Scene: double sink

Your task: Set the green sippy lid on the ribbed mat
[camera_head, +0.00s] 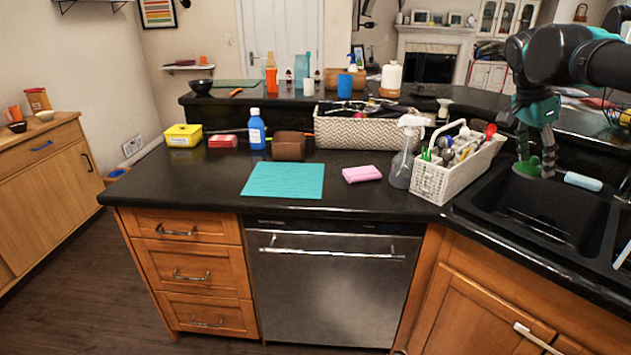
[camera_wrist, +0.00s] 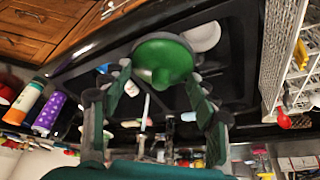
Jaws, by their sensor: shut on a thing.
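The green sippy lid (camera_head: 526,169) is at the tips of my gripper (camera_head: 536,167), over the back left part of the black sink at the right. In the wrist view the round lid (camera_wrist: 163,62), with its raised spout, is between the two fingertips (camera_wrist: 160,78). My gripper is shut on it. The teal ribbed mat (camera_head: 283,180) lies flat and bare on the dark counter, well to the left of my gripper.
A white caddy (camera_head: 430,182) of utensils and a spray bottle (camera_head: 405,155) stand between sink and mat. A pink sponge (camera_head: 362,174) lies right of the mat. Behind it are a brown block (camera_head: 288,146), a blue bottle (camera_head: 257,130) and a woven basket (camera_head: 350,132).

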